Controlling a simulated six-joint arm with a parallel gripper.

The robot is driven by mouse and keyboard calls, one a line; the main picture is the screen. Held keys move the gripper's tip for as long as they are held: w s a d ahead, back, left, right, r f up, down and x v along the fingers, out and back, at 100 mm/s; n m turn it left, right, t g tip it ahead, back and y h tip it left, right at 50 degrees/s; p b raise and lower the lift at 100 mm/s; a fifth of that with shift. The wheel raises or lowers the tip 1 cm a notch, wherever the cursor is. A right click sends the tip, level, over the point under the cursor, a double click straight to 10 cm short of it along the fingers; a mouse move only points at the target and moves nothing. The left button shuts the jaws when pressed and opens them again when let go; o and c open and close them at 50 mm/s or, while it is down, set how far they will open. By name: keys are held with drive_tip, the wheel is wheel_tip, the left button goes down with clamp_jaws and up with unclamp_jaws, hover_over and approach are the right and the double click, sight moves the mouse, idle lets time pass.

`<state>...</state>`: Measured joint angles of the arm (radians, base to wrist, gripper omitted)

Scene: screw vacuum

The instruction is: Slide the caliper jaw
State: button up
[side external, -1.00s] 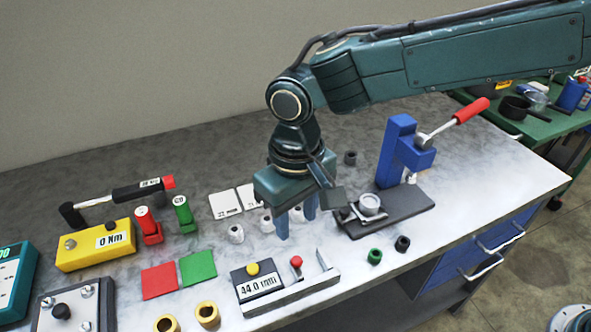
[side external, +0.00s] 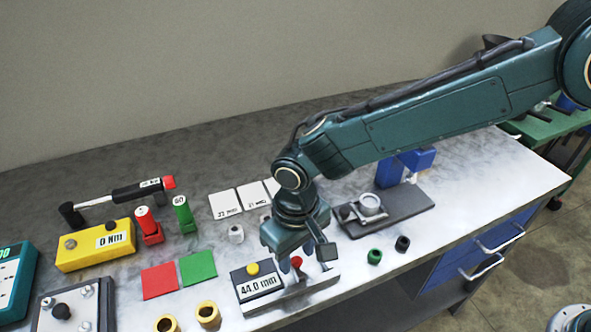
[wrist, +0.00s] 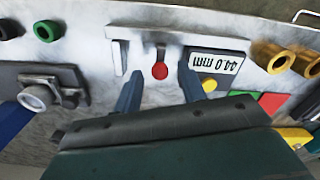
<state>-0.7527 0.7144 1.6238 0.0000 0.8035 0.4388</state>
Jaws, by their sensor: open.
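The caliper (side external: 318,283) lies at the front edge of the bench, with a grey rail and a dark display block (side external: 257,283) reading 44.0 mm with a yellow button. Its sliding jaw carries a red knob (side external: 296,262). In the wrist view the red knob (wrist: 160,71) sits between the two blue fingers of my gripper (wrist: 158,90). The fingers are open and apart from the knob. In the side view my gripper (side external: 289,262) is low over the caliper, and its body partly hides the jaw and rail.
A dark plate with a round metal part (side external: 370,206) and a blue press (side external: 390,170) stand to the right. Green and black rings (side external: 375,256) lie near the front edge. Red (side external: 160,281) and green (side external: 197,266) squares and brass rings (side external: 207,314) lie to the left.

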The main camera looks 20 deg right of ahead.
clamp_jaws()
drive_tip(key=shift+d, duration=2.55)
drive_tip(key=shift+c, duration=0.9)
unclamp_jaws()
drive_tip(key=shift+d, duration=0.1)
drive_tip(key=shift+o, duration=0.9)
